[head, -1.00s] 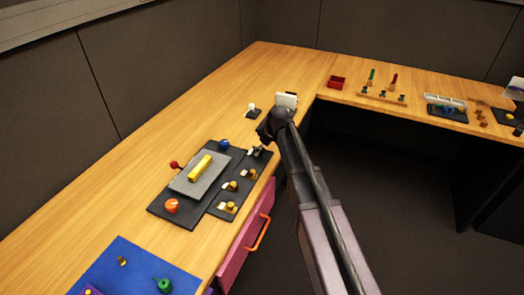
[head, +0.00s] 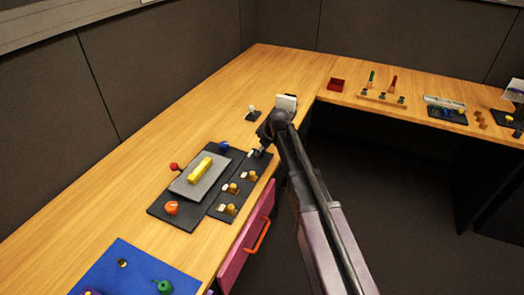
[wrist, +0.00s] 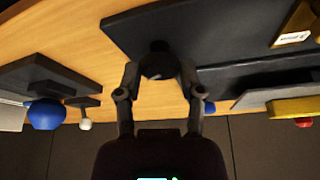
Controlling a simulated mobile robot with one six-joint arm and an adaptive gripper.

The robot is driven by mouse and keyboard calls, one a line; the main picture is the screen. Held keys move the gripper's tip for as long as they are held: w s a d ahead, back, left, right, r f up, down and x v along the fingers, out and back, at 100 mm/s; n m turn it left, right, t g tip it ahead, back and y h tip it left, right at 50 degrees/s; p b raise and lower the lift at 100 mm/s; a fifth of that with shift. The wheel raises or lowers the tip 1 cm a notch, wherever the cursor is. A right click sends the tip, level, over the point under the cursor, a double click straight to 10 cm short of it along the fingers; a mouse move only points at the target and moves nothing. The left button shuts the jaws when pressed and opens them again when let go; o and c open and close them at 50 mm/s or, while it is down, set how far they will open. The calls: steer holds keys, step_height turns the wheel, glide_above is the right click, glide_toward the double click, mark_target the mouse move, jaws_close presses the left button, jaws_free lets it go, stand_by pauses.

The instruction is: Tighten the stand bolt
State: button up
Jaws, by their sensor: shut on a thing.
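My gripper (wrist: 158,72) points at a dark board (wrist: 225,40) in the wrist view, which looks upside down. Its two fingers are closed on a dark, round-ended bolt (wrist: 158,62), which I take to be the stand bolt. The bolt stands against the board's near part, and its lower end is hidden. In the head view my gripper (head: 262,151) is at the far right corner of the black panel (head: 182,221). There the arm and fingers hide the bolt.
A blue ball (wrist: 46,113) and a white knob (wrist: 85,124) are left in the wrist view. A pink drawer (head: 235,262) lies below the desk edge.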

steer(key=shift+s, duration=0.1)
steer(key=m+t+h, duration=0.1)
steer(key=m, duration=0.2)
steer(key=shift+s+a+m, duration=0.1)
steer(key=shift+m, duration=0.3)
steer(key=m+h, duration=0.1)
steer(key=m, duration=0.2)
steer(key=shift+a+t, duration=0.1)
steer(key=shift+t, duration=0.2)
steer(key=m+h, duration=0.2)
steer(key=m, duration=0.2)
steer(key=shift+m, duration=0.4)
steer(key=shift+a+m+h, duration=0.1)
steer(key=shift+m+h, duration=0.5)
steer(key=shift+m, duration=1)
steer(key=o, duration=1.2)
